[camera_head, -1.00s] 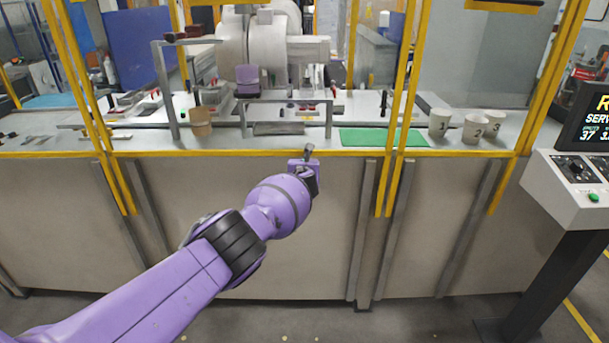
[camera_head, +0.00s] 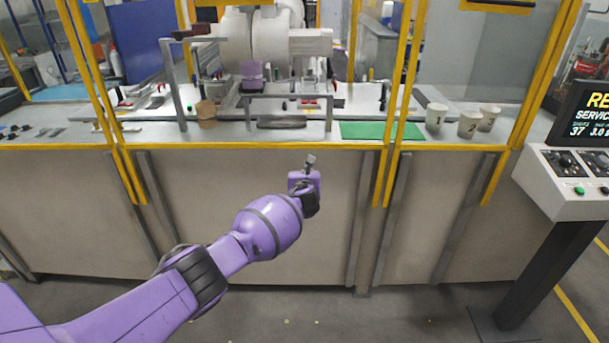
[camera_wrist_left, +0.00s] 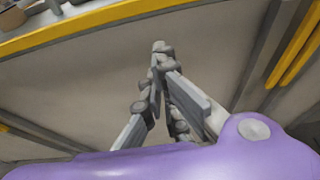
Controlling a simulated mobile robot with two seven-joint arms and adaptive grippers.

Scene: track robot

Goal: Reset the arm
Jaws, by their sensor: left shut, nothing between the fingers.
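My left arm (camera_head: 262,230) is purple with dark bands and reaches in from the lower left in the head view. My left gripper (camera_head: 310,161) is in front of the beige bench front, below the yellow edge, with nothing held. In the left wrist view the left gripper's grey fingers (camera_wrist_left: 160,50) are together at the tips, with the beige panel behind them. My right gripper is not in view.
The workbench (camera_head: 245,215) has a yellow front rail (camera_head: 250,146). On top are a green mat (camera_head: 382,130), paper cups (camera_head: 469,124), a brown cup (camera_head: 206,114) and a white machine (camera_head: 262,42). Yellow posts rise from the bench. A control console (camera_head: 568,185) stands at the right.

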